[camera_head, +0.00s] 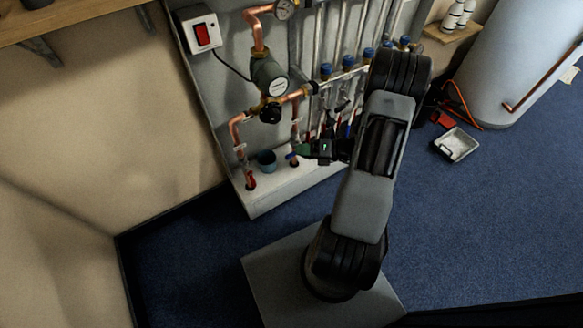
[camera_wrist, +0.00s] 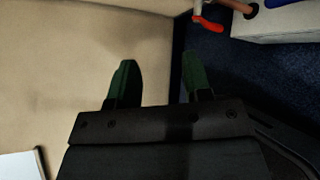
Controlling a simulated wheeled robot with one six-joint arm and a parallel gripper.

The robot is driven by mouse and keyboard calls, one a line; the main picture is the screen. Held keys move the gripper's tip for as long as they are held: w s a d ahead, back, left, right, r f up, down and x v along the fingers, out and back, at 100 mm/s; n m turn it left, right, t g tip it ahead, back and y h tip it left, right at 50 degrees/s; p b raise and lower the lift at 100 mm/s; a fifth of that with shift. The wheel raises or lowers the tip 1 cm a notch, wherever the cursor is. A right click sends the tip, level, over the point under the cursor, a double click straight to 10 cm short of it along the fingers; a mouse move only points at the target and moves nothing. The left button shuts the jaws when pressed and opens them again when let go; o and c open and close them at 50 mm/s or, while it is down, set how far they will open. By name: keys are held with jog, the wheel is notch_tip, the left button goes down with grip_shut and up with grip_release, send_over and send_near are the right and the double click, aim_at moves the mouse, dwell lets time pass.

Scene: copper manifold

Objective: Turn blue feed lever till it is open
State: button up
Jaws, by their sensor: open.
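A small blue piece that looks like the blue feed lever (camera_head: 291,156) shows low on the manifold, just left of my gripper, by the foot of a copper pipe. Its angle is too small to tell. My gripper (camera_head: 305,150) is low in front of the manifold, its green fingertip close to the blue piece; I cannot tell if they touch. In the wrist view my gripper (camera_wrist: 160,78) is open, with nothing between its green fingers. A blue patch (camera_wrist: 275,3) shows at that view's top edge; I cannot tell what it belongs to.
A red lever (camera_wrist: 207,22) sits by the white plinth (camera_wrist: 270,25). A pump (camera_head: 268,75) and copper pipes are above. A tray (camera_head: 457,145) lies on the blue carpet at right.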

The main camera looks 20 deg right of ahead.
aim_at(291, 154)
jog(key=d+f+m+t+h+b, duration=0.2)
jog(key=d+f+m+t, duration=0.1)
jog(key=f+m, duration=0.35)
jog(key=d+f+m+t+h+b, duration=0.25)
jog(key=d+f+m, duration=0.2)
jog(key=f, duration=0.25)
jog(key=shift+t, duration=0.25)
jog(key=shift+s+a+f+b+x, duration=0.15)
jog(key=shift+b+x, duration=0.5)
jog(key=shift+x, duration=1.55)
jog(key=shift+s+a+b+x, duration=0.15)
jog(key=shift+b+x, duration=0.5)
jog(key=shift+x, duration=1.55)
jog(key=shift+s+a+f+b+x, duration=0.2)
jog(key=shift+b+x, duration=0.45)
jog(key=shift+x, duration=1.5)
jog(key=shift+w+r, duration=0.1)
jog(key=shift+w, duration=0.1)
jog(key=shift+c, duration=0.2)
grip_shut()
